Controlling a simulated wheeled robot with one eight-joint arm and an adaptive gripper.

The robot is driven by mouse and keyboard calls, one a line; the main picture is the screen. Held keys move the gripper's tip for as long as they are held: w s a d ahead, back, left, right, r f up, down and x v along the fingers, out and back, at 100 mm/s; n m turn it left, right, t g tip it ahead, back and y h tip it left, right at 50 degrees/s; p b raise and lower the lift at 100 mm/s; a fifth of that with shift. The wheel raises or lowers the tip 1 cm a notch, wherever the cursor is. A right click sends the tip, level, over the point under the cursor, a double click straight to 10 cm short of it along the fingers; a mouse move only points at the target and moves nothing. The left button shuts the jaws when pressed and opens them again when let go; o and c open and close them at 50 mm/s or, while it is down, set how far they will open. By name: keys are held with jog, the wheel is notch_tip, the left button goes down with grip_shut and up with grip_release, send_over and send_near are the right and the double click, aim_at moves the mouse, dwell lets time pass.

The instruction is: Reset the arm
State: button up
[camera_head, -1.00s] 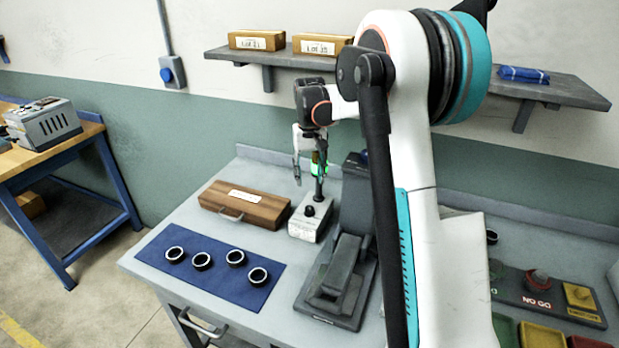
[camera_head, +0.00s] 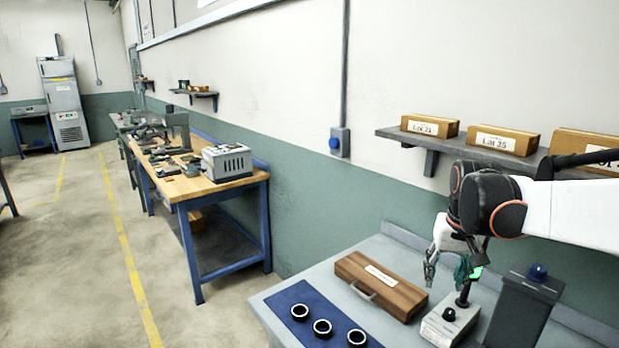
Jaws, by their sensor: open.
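My gripper (camera_head: 450,268) hangs from my white and black arm on the right, above the grey bench. It is open, and I see nothing held in it. It is above and behind the right part of a brown wooden case (camera_head: 385,292), close to a small grey stand (camera_head: 450,325) with a black knob, a post and a green light. The gripper overlaps the top of the post in this view, so I cannot tell whether they touch. Three dark rings (camera_head: 322,328) show on a blue mat (camera_head: 283,303).
A wall shelf (camera_head: 400,137) with several cardboard boxes (camera_head: 505,140) is behind my arm. A dark device with a blue button (camera_head: 537,272) stands right of the stand. A wooden-topped bench (camera_head: 215,186) with a grey box unit (camera_head: 227,161) is farther left.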

jog(key=s+a+f+n+t+b, duration=0.1)
jog(key=s+a, duration=0.4)
jog(key=s, duration=0.6)
jog(key=s+a+f+n+t+b, duration=0.1)
jog(key=s+a, duration=0.4)
jog(key=s, duration=0.6)
jog(key=f+t, duration=0.1)
jog(key=t, duration=0.1)
jog(key=shift+f+n+t, duration=0.3)
jog(key=shift+f+t, duration=0.1)
